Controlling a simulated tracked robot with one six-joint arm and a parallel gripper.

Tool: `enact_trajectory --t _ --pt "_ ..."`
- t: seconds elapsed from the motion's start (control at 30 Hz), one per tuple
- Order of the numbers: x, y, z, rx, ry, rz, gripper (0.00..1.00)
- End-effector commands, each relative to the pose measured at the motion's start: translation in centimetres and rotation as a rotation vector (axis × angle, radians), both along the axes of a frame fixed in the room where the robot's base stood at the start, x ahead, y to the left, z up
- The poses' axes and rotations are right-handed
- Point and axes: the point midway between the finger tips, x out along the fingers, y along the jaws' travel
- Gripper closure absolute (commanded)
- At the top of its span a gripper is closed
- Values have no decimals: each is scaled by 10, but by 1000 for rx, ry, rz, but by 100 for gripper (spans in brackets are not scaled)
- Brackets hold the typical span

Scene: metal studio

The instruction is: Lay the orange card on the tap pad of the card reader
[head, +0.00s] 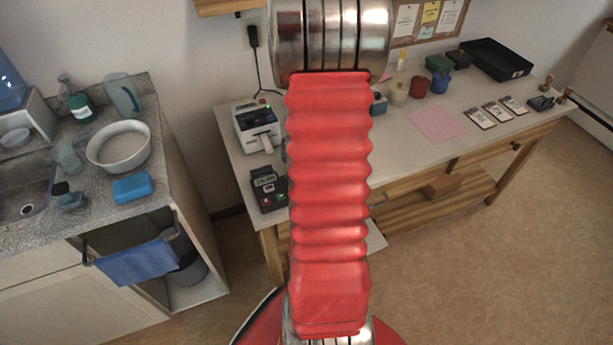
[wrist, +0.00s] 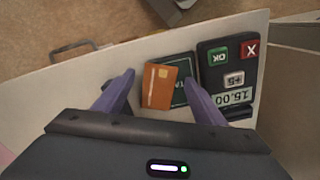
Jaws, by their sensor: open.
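In the wrist view the orange card (wrist: 158,88), with a pale chip, lies over the dark green tap pad (wrist: 184,66). It covers the pad's left and middle part; pad shows above it and to its right, with part of its lettering. The black card reader (wrist: 232,78) is beside the pad on the right, with green and red keys and a display reading 15.00. My gripper (wrist: 159,78) is open, one finger on each side of the card. In the head view the reader (head: 269,189) shows left of my arm, which hides the card and pad.
A white printer (head: 257,125) stands behind the reader. A sink counter (head: 84,190) stands at the left. The reader is near the table's edge.

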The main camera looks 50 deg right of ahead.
Motion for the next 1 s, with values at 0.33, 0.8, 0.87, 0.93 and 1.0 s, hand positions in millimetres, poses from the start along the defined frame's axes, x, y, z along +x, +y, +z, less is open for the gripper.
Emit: enact_trajectory --t 0.33,0.8,0.87,0.93,1.0 --pt "0 0 0 0 0 0 51" --pt "0 0 0 0 0 0 80" --pt "0 1 0 0 0 0 80" --pt "1 2 0 0 0 1 80" --pt "2 5 0 0 0 1 80"
